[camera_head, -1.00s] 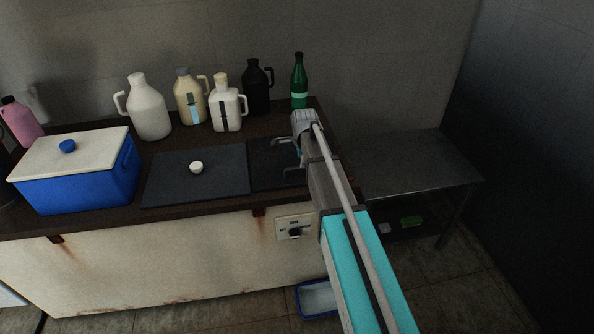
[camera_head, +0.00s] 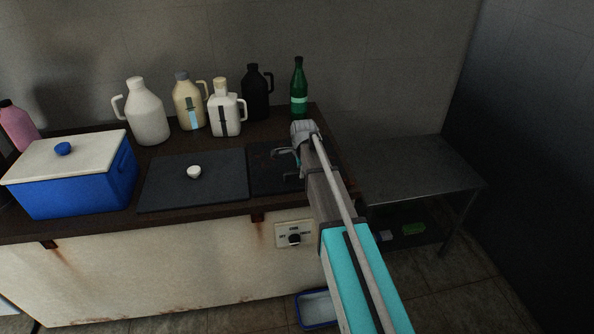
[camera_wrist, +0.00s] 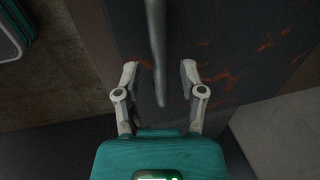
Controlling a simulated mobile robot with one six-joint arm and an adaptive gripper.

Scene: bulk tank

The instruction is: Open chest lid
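My gripper (camera_head: 287,164) is at the right end of the counter, over a dark panel (camera_head: 262,181). In the wrist view my gripper (camera_wrist: 160,80) is open, its two fingers apart. A grey bar (camera_wrist: 157,50) runs down between the fingers, apart from both; what it belongs to is unclear. Behind it is a dark rust-stained surface (camera_wrist: 215,35). A dark flat slab (camera_head: 215,190) with a white knob (camera_head: 194,172) lies left of my gripper. A blue chest (camera_head: 80,192) with a closed white lid (camera_head: 95,150) and blue knob (camera_head: 63,149) stands at the left.
Several jugs, including a white one (camera_head: 147,118), and a green bottle (camera_head: 299,90) stand along the back of the counter. A dial (camera_head: 294,238) is on the pale front. A metal table (camera_head: 410,170) stands at right. A blue tray (camera_head: 318,310) is on the floor.

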